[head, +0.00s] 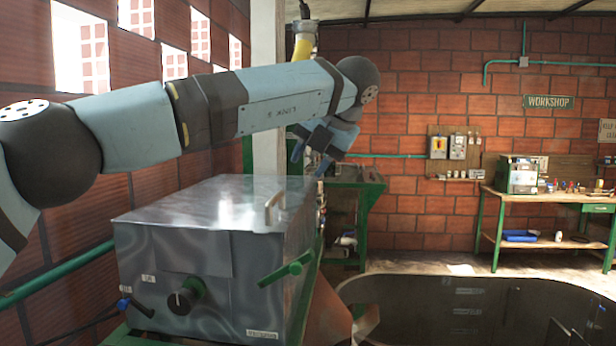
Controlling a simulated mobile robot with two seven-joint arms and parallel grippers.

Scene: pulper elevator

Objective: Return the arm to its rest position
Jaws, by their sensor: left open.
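My left arm comes in from the left and stretches across the upper left of the head view, above a grey metal machine box (190,275). My left gripper (307,168) hangs from the dark wrist joint at the arm's far end. Its blue fingers point down and are apart, with nothing visible between them. It shows just beyond the box's lid and handle (273,205); I cannot tell its exact height over them. My right gripper is not in view.
A brick wall with openings is close on the left. A large dark tank (450,305) lies at lower right. A green-legged workbench (550,200) stands at the back right.

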